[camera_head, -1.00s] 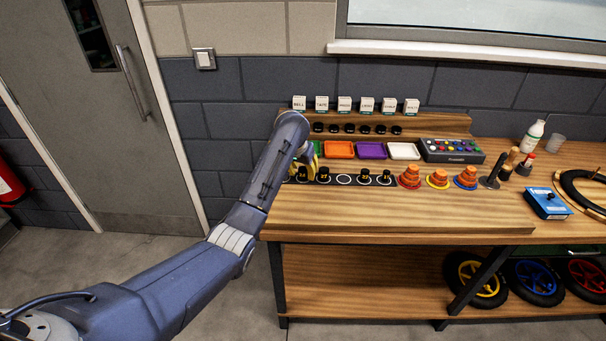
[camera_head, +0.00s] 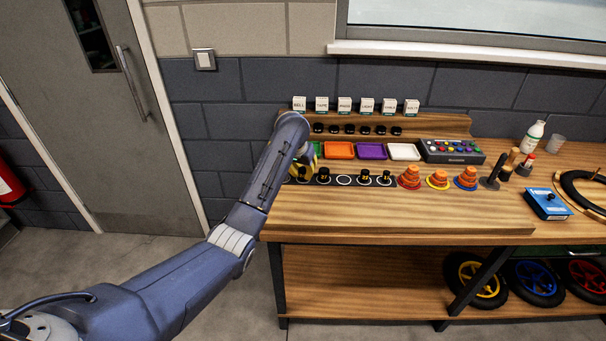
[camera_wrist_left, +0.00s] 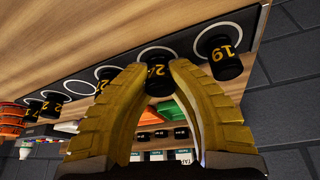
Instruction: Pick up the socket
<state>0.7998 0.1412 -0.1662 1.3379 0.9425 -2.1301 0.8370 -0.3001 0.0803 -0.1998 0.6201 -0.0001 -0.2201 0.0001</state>
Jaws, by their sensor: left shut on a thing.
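A row of black sockets with yellow numbers stands on a dark strip with white rings (camera_head: 344,180) along the bench. My left gripper (camera_wrist_left: 157,78), with yellow fingers, is shut on a black socket (camera_wrist_left: 157,72) whose number starts with 2; the second digit is partly hidden. The socket is at its white ring; I cannot tell whether it is lifted. My right gripper is not in view.
Orange (camera_head: 339,150), purple (camera_head: 371,151) and white (camera_head: 404,151) trays lie behind the strip. Stacked orange pieces (camera_head: 409,178) stand to its right. A button box (camera_head: 453,150) is further back. The bench front (camera_head: 400,212) is clear.

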